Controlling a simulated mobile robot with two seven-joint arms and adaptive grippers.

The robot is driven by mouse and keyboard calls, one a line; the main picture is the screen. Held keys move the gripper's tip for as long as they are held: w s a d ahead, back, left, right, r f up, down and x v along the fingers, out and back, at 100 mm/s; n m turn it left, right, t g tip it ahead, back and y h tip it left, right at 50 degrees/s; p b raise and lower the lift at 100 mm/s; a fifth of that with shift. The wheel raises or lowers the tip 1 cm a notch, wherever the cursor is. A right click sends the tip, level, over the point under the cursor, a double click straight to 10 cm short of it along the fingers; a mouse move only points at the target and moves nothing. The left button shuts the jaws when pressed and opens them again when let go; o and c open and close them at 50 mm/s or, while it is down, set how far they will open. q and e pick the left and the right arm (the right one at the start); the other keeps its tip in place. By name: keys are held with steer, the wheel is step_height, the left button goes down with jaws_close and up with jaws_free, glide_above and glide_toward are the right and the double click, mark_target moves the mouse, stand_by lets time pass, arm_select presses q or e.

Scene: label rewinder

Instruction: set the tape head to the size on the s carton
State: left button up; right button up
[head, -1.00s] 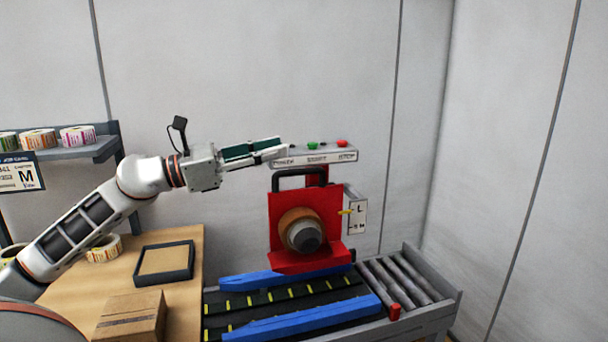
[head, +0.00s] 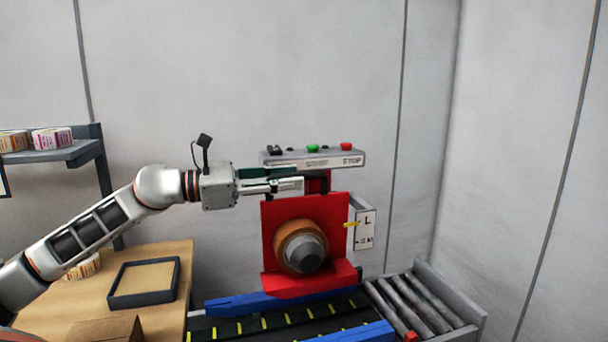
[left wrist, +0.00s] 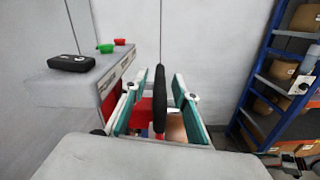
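The red tape head (head: 272,215) stands over the conveyor (head: 255,322), with an orange-brown roll on a grey hub (head: 305,252) on its front. A size plate (head: 366,228) on its right side shows L at the top and smaller marks below. The yellow pointer (head: 350,224) is level with L. My left gripper (head: 300,185) is at the top of the head, in front of its black handle. In the left wrist view the black handle (left wrist: 160,100) stands between the two teal-padded fingers, with gaps on both sides. My right gripper is not seen.
A control bar (head: 315,159) with a green and a red button sits just above my left gripper. A brown carton (head: 105,330), partly cut off, and a dark-rimmed tray (head: 145,283) are on the wooden table. Blue rails (head: 235,303) line the conveyor.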

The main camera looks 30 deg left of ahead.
mark_target(316, 175)
arm_select(q)
steer(key=shift+p+x, duration=0.6)
steer(key=shift+x, duration=0.75)
steer(key=shift+w+d, duration=0.45)
steer(key=shift+w, duration=0.05)
steer(key=shift+c, duration=0.5)
jaws_close()
